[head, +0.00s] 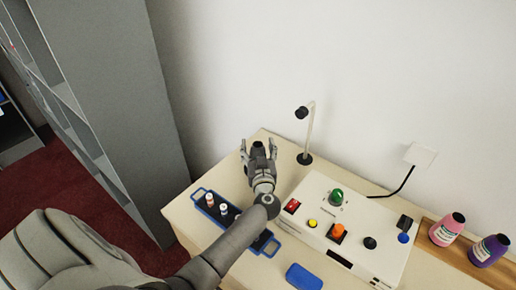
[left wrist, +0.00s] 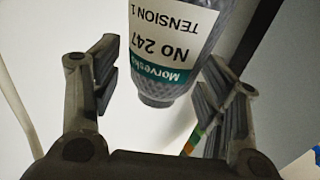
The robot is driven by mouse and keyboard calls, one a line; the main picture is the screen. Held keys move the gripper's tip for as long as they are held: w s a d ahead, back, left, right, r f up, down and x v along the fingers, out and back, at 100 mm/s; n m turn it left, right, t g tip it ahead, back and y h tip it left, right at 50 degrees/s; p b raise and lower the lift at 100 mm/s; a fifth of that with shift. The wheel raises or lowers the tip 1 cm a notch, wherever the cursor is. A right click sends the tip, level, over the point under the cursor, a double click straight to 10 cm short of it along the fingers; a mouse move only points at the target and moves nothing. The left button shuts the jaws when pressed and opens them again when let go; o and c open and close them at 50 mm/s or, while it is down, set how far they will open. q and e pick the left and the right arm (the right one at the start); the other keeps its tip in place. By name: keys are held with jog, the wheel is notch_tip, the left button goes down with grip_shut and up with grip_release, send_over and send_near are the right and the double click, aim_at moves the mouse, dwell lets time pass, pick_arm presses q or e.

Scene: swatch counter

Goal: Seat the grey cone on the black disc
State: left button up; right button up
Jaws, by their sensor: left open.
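The grey cone (left wrist: 165,85) shows in the left wrist view. It is a textured grey body with a white and green label reading "No 247", upside down in the picture. It lies between the spread fingers of my left gripper (left wrist: 160,72), with a visible gap on each side. In the head view my left gripper (head: 258,150) is open near the table's back edge; I cannot make out the cone there. A black disc (head: 304,158) lies on the table just right of this gripper, at the foot of a thin pale post with a black head. My right gripper is not in view.
A white control box (head: 345,225) with coloured knobs stands right of my left arm. A blue tray (head: 197,193) with small bottles lies partly under the arm. A blue flat piece (head: 303,276) is in front. Pink (head: 446,230) and purple (head: 488,250) bottles stand at right. The wall is close behind.

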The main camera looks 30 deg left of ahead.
pick_arm(q)
jog(key=v, duration=0.7)
jog(key=shift+s+d, duration=0.15)
jog(key=shift+s, duration=0.05)
dwell(0.5)
